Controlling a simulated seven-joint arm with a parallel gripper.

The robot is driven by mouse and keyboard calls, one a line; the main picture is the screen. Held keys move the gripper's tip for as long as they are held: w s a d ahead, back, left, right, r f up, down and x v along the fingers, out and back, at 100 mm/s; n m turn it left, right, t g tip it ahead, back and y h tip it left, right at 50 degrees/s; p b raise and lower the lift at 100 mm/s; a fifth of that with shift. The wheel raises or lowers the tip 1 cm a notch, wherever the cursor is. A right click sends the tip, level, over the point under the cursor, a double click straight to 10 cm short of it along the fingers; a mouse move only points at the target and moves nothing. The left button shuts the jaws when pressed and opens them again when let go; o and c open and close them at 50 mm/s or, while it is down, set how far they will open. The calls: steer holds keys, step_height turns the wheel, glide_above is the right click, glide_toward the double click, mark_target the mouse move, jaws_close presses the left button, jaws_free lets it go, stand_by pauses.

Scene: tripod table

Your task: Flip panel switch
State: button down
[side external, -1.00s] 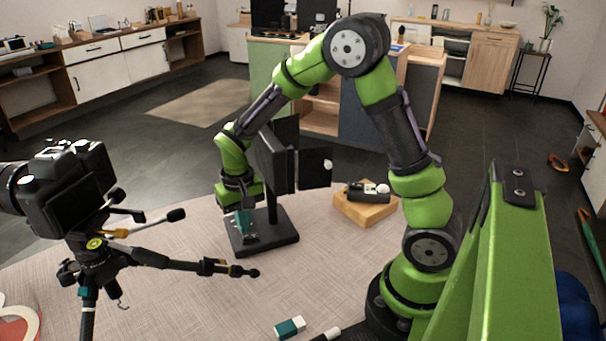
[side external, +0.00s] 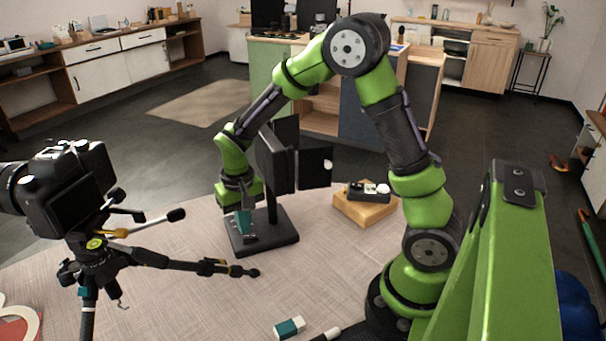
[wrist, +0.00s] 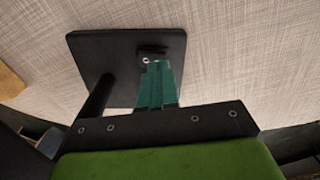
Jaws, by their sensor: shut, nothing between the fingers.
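A black panel lamp (side external: 272,160) with flap-like doors stands on a post above a square black base (side external: 283,238). The base (wrist: 90,45) and the lower post (wrist: 97,97) also show in the wrist view. A small dark switch piece (wrist: 152,49) with a light round spot sits on the base. My gripper (side external: 246,236) points down over the near left part of the base. In the wrist view, its teal fingers (wrist: 156,66) are shut and empty, with their tips right at the switch. The tips partly cover the switch, so I cannot tell contact or its position.
A camera on a tripod (side external: 75,205) stands at the left, one leg reaching toward the base. A wooden block (side external: 365,208) with a dark device on it lies right of the lamp. A teal and white block (side external: 289,328) lies at the front. The tabletop between is clear.

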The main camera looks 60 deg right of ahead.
steer(key=shift+f, duration=0.95)
stand_by(0.4)
steer(key=shift+r, duration=3.55)
step_height(320, 180, up, 15)
steer(key=t+y, duration=0.3)
steer(key=t, duration=0.2)
glide_above(245, 236)
steer(key=s+a, duration=0.4)
steer(key=s+f+n+t+h, duration=0.1)
steer(key=s+n+t, duration=0.1)
steer(key=s, duration=0.9)
steer(key=shift+a+f, duration=0.15)
